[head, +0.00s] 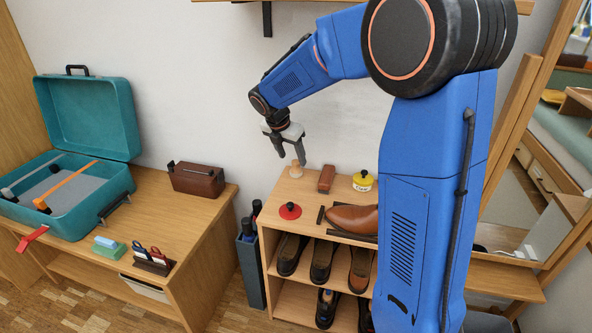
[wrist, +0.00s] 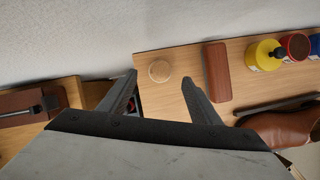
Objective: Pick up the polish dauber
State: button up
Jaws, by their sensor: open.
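The polish dauber appears to be the small piece with a round, pale wooden top (head: 296,171) at the back left of the shoe rack's top. In the wrist view its round top (wrist: 159,70) shows between and slightly beyond the fingertips. My gripper (head: 292,160) is open and empty, pointing down just above the dauber in the head view. In the wrist view the two fingers (wrist: 160,78) stand apart on either side of it, and I see no contact. The dauber's lower part is hard to make out.
A brown block-like brush (head: 326,178) stands close right of the dauber, with a yellow tin (head: 362,181) beyond. A red disc with a dark knob (head: 290,211) lies in front. A brown shoe (head: 352,218) sits at the right. The wall is close behind.

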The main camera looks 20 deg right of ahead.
aim_at(295, 162)
jog(key=shift+x, duration=3.2)
jog(key=shift+d, duration=0.1)
jog(key=c, duration=1.1)
